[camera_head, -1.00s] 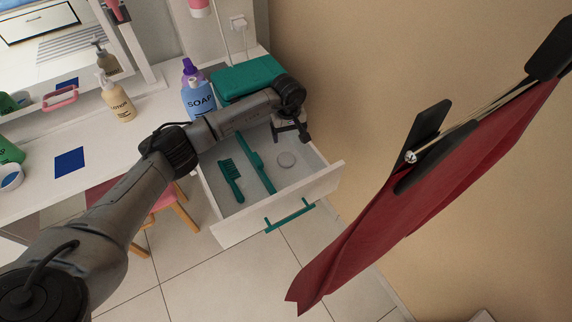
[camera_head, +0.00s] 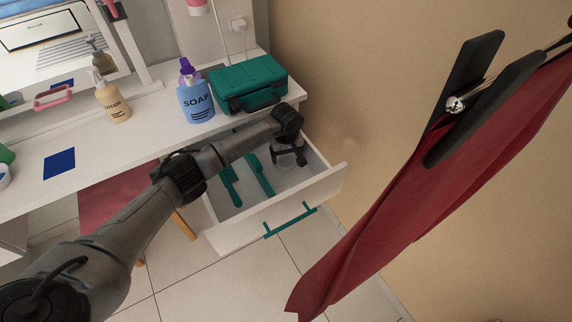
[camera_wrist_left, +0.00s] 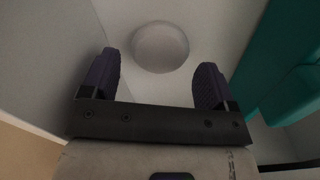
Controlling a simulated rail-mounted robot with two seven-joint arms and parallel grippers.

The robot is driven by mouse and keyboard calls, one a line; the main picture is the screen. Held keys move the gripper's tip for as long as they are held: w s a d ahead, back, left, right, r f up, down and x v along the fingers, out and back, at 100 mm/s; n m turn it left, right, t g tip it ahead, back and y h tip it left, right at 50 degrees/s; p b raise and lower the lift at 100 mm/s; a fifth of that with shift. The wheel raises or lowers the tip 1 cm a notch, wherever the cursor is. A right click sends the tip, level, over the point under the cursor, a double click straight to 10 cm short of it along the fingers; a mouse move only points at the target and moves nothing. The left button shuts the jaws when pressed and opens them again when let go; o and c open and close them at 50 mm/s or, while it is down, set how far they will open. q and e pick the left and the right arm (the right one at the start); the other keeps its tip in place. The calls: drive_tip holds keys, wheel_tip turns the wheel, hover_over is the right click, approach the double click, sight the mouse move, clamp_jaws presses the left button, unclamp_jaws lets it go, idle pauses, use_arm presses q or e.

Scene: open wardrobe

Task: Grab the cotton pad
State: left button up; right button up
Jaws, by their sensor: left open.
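The cotton pad (camera_wrist_left: 160,46) is a pale round disc lying flat on the white drawer floor in the left wrist view. It sits just beyond my left gripper (camera_wrist_left: 154,82), roughly centred between the two dark fingertips. The fingers are apart with nothing between them. In the head view my left gripper (camera_head: 289,158) is down inside the open drawer (camera_head: 268,216), near its right end, and largely hides the pad. My right gripper is not in view.
A green brush (camera_head: 230,184) and a long green item (camera_head: 260,174) lie in the drawer left of the gripper. A green case (camera_head: 250,80) and a soap bottle (camera_head: 196,100) stand on the white table above. Red cloth (camera_head: 430,190) hangs at the right.

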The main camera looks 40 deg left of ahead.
sight(286, 162)
use_arm(q)
wheel_tip(286, 162, down, 3)
drive_tip(key=shift+s+f+b, duration=0.1)
drive_tip(key=shift+b, duration=0.45)
drive_tip(key=shift+c, duration=1.2)
drive_tip(key=c, duration=0.4)
drive_tip(key=shift+c, duration=0.3)
drive_tip(key=shift+r, duration=0.2)
